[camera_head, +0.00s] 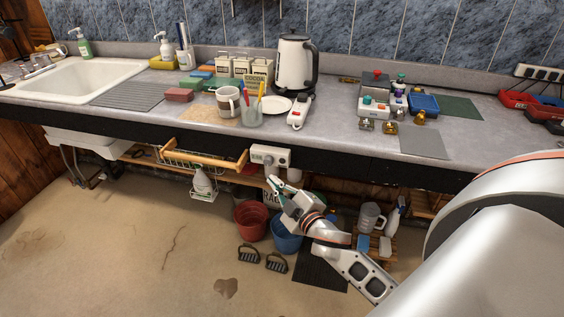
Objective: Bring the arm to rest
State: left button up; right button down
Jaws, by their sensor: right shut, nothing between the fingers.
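My right arm comes in from the lower right of the head view. My right gripper (273,187) is shut and empty. It is in front of the space under the counter and below the counter's front edge. In the picture it lies just below the white socket box and above the red bucket (251,219) and blue bucket (286,236). I cannot tell how far it is from them. My left gripper is not in view.
A sink (75,85) is at the left. The floor at the left is clear.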

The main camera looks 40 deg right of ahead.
jog(key=s+a+f+m+g+y, duration=0.2)
jog(key=s+a+f+g, duration=0.1)
jog(key=s+a+f, duration=0.4)
jog(key=s+a+f+m+g+y, duration=0.2)
jog(key=s+a+f, duration=0.6)
jog(key=s+f, duration=0.6)
jog(key=shift+s+f+m+g, duration=0.15)
jog(key=shift+s+m+g, duration=0.15)
jog(key=shift+s+g, duration=0.3)
jog(key=shift+w, duration=0.1)
